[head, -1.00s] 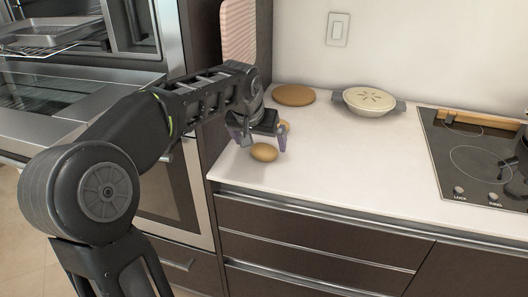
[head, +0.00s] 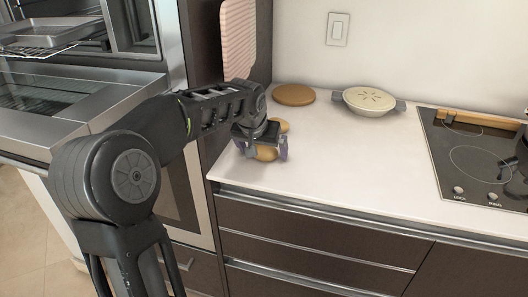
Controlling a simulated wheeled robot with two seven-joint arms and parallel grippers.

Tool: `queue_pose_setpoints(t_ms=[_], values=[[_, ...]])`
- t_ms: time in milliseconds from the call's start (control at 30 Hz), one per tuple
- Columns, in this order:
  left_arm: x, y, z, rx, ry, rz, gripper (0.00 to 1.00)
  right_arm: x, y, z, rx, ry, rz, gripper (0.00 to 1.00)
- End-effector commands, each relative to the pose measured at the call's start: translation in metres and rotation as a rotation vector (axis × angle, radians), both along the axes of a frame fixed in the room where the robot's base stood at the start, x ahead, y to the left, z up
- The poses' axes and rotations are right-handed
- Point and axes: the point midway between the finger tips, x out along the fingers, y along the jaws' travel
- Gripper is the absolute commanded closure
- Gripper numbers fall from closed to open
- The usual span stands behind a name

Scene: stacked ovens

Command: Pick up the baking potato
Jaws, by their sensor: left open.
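A brown baking potato (head: 266,154) lies on the white counter near its left front corner. My left gripper (head: 264,156) is over it, pointing down, with its fingers on either side of the potato. The gripper is open, and its palm hides the potato's upper part. A second similar brown item (head: 284,126) shows partly behind the gripper.
A round brown board (head: 293,95) and a lidded pot (head: 369,101) stand at the back of the counter. A cooktop (head: 480,160) is at the right. Stacked ovens (head: 60,100) are at the left. The counter's middle is clear.

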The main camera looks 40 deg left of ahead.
Motion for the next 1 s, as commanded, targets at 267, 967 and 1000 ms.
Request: queue_pose_setpoints(t_ms=[267, 967, 1000], values=[[-0.0001, 0.0, 0.0002, 0.0, 0.0, 0.0, 0.14, 0.0, 0.0, 0.0, 0.0, 0.0, 0.0, 0.64], [-0.0001, 0.0001, 0.0002, 0.0, 0.0, 0.0, 0.71, 0.0, 0.0, 0.0, 0.0, 0.0, 0.0, 0.64], [0.0001, 0.0, 0.0006, 0.0, -0.001, 0.0, 0.73, 0.0, 0.0, 0.0001, 0.0, 0.0, 0.0, 0.64]])
